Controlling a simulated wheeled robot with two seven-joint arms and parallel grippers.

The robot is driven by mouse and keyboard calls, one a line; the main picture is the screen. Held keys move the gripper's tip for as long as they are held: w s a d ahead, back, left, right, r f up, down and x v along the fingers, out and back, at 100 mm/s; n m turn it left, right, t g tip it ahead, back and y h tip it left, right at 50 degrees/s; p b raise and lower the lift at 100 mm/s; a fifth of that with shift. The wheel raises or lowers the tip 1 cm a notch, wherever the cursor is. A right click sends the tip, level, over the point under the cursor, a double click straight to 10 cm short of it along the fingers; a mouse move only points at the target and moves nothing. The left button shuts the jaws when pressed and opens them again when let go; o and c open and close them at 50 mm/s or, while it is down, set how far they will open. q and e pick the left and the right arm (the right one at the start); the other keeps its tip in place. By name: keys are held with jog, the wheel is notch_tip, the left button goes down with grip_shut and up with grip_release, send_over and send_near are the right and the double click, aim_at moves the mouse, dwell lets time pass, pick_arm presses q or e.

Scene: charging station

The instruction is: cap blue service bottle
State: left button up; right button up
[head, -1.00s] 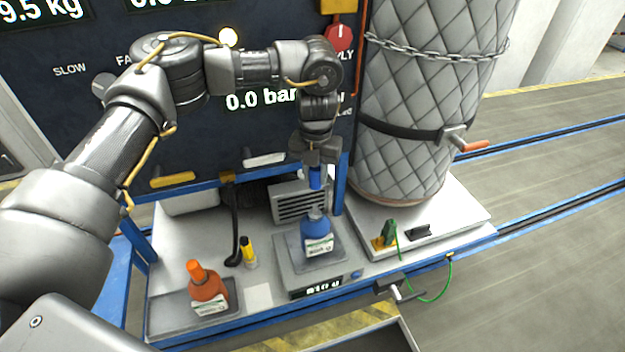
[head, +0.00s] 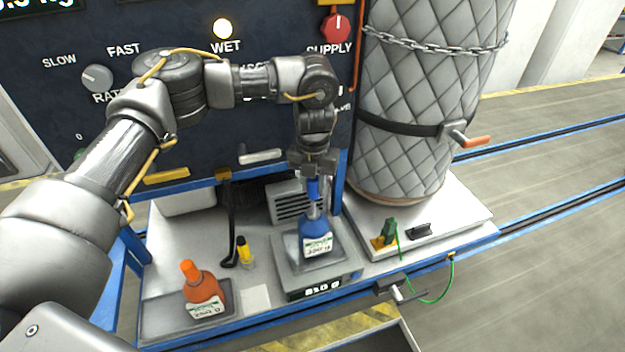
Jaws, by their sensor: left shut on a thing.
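The blue service bottle (head: 315,240) stands upright on the scale (head: 343,268), with a white label on its front. My left gripper (head: 313,180) points down directly above the bottle and is shut on a blue cap (head: 313,189). The cap is just over the bottle's pale neck (head: 313,211); I cannot tell whether the two touch. My right gripper is not in view.
An orange bottle (head: 203,288) stands on a grey tray (head: 160,317) at left. A small yellow bottle with a black top (head: 245,256) and a black hose (head: 231,225) are left of the scale. A quilted tank (head: 410,110) rises at right. A green wire (head: 450,285) hangs at the front edge.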

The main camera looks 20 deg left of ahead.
aim_at(313, 202)
pick_arm(q)
jog(key=shift+f, duration=0.6)
dwell(0.3)
jog(key=shift+r, duration=0.1)
dwell(1.0)
jog(key=shift+f+b, duration=1.6)
jog(key=shift+f, duration=1.15)
jog(key=o, duration=1)
jog(key=shift+r, duration=0.1)
notch_tip(313, 202, up, 9)
jog(key=shift+r+b, duration=0.15)
jog(key=shift+b, duration=1.05)
jog(key=shift+r, duration=0.7)
